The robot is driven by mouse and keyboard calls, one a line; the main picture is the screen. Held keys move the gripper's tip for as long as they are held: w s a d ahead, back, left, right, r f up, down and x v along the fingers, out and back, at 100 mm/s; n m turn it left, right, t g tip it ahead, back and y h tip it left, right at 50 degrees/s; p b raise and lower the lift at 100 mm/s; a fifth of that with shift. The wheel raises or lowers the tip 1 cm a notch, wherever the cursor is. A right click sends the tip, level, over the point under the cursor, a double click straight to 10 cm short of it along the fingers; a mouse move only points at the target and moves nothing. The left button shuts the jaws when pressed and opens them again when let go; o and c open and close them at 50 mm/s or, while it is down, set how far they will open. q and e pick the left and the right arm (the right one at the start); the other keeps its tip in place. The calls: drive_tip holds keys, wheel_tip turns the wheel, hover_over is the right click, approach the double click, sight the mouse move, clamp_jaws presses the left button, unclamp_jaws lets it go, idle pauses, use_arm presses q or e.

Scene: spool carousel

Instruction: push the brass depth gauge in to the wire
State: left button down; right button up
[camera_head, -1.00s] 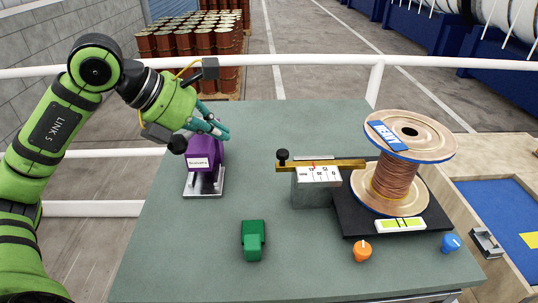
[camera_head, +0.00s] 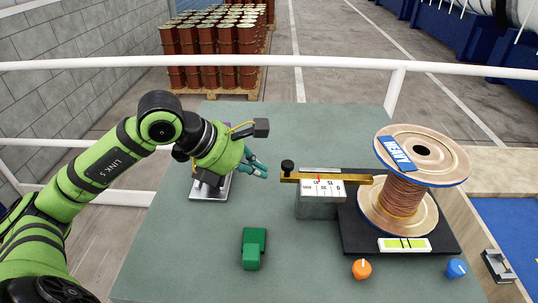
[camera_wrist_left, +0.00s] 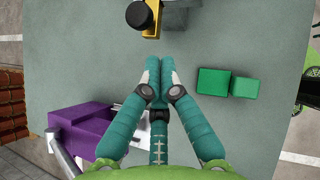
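The brass depth gauge (camera_head: 350,180) is a flat bar with a black knob (camera_head: 287,165) at its left end. It lies across a grey block with a white scale (camera_head: 322,192) and a red mark. Its right end points at the copper wire (camera_head: 400,195) on the spool; I cannot tell if they touch. My left gripper (camera_head: 263,170) is just left of the knob, apart from it. In the left wrist view its teal fingers (camera_wrist_left: 158,66) are together and empty, with the knob (camera_wrist_left: 138,14) ahead at the top. My right gripper is not in view.
The wooden spool (camera_head: 421,142) with a blue "HEAVY" label stands on a black base (camera_head: 360,236). An orange knob (camera_head: 361,269) and a blue knob (camera_head: 456,268) are in front. A green block (camera_head: 254,248) stands nearer. A purple device (camera_wrist_left: 85,130) is beside my left gripper.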

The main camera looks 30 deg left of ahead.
use_arm(q)
drive_tip(key=shift+w+d+f+p, duration=0.1)
drive_tip(key=shift+w+d+p, duration=0.6)
drive_tip(key=shift+w+d, duration=0.3)
drive_tip(key=shift+w+a, duration=0.1)
drive_tip(key=shift+a, duration=0.05)
drive_tip(key=d, duration=0.1)
drive_tip(key=w+d, duration=0.1)
drive_tip(key=d, duration=0.1)
drive_tip(key=w+d, duration=0.1)
drive_tip(key=shift+d+b, duration=0.4)
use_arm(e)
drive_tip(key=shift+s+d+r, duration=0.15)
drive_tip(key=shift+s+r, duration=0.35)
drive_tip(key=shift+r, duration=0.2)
